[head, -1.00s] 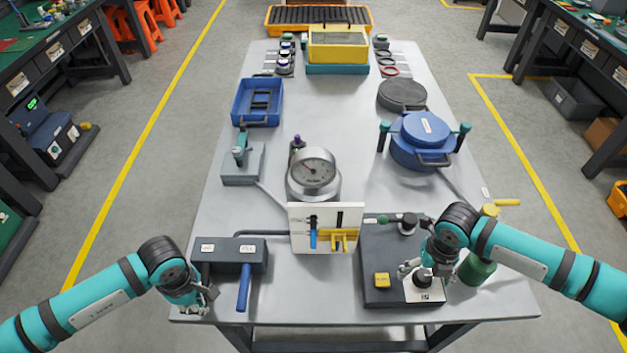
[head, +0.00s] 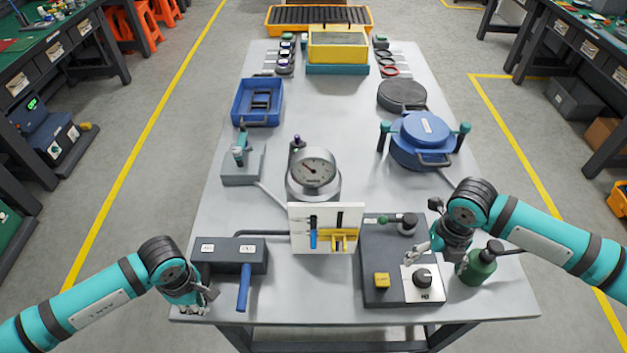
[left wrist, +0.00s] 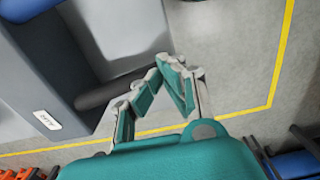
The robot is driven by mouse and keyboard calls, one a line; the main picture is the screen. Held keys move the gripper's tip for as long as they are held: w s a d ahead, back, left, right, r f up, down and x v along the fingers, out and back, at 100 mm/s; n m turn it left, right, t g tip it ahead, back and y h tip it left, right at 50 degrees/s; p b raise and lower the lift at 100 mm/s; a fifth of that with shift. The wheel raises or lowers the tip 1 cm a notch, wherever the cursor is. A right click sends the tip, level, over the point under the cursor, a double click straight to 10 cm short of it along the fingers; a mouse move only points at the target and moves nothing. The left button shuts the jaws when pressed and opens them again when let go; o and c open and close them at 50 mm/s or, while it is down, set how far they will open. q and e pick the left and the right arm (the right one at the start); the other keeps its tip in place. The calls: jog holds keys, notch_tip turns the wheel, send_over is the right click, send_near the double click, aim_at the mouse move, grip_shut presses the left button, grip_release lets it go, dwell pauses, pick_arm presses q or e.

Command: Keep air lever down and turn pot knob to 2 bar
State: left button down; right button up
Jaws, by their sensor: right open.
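The blue lever (head: 244,288) projects from the front of a dark grey box (head: 228,257) with two labels and slants down toward the table's front edge. My left gripper (head: 205,296) is just left of the lever, apart from it. The black pot knob (head: 422,277) stands on a white plate on the right dark box (head: 376,265). My right gripper (head: 422,247) is open and empty behind the knob, clear of it. The round gauge (head: 313,168) has its needle toward the upper left; its numbers are unreadable.
A white panel (head: 298,238) with blue and yellow parts stands between the boxes. A yellow button (head: 381,280) sits left of the knob. A green bottle (head: 476,268) stands right of the right box, close to my right arm. A blue pot (head: 420,140) is further back.

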dwell(0.3)
pick_arm(q)
notch_tip(320, 180, up, 6)
jog(key=shift+w+f, duration=0.1)
jog(key=shift+f, duration=0.05)
jog(key=shift+r, duration=0.65)
dwell(0.9)
